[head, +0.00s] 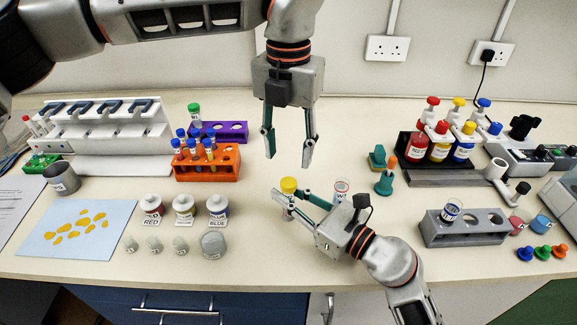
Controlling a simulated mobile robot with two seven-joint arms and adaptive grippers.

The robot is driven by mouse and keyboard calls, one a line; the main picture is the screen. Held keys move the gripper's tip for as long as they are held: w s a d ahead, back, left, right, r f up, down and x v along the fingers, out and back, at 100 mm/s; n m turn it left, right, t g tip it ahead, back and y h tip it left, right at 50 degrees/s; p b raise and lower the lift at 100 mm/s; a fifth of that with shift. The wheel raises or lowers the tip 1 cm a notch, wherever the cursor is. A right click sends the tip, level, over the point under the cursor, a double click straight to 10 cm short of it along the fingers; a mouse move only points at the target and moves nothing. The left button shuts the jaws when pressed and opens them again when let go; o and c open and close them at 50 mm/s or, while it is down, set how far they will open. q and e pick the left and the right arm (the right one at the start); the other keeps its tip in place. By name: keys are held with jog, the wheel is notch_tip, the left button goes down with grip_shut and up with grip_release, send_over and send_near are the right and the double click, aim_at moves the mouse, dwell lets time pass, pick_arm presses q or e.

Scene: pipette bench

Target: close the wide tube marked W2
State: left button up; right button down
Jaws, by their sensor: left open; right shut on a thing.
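A wide tube (452,209) with an open-looking top stands in the grey rack (465,238) at the right; its marking is too small to read. Another clear vessel with a red-marked top (341,186) shows just behind my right gripper, partly hidden. My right gripper (288,199) is low over the bench middle, shut on a yellow-topped piece (289,185). The fingers hide part of this piece, and I cannot tell whether it touches the bench. My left gripper (289,147) is open and empty, pointing down above and behind the yellow-topped piece. I cannot tell which tube is W2.
Blue, green and orange caps (543,252) lie at the front right. An orange rack (207,170) and a purple rack (232,136) stand at left, behind labelled jars (184,208). Red, yellow and blue bottles (440,148) and a teal stand (384,182) are right of centre.

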pick_arm(q)
notch_tip(320, 180, up, 5)
jog(key=shift+f, duration=0.1)
dwell(0.3)
pick_arm(e)
jog(key=c, duration=1.8)
grip_release()
jog(key=v, duration=1.2)
pick_arm(q)
jog(key=shift+s, duration=0.1)
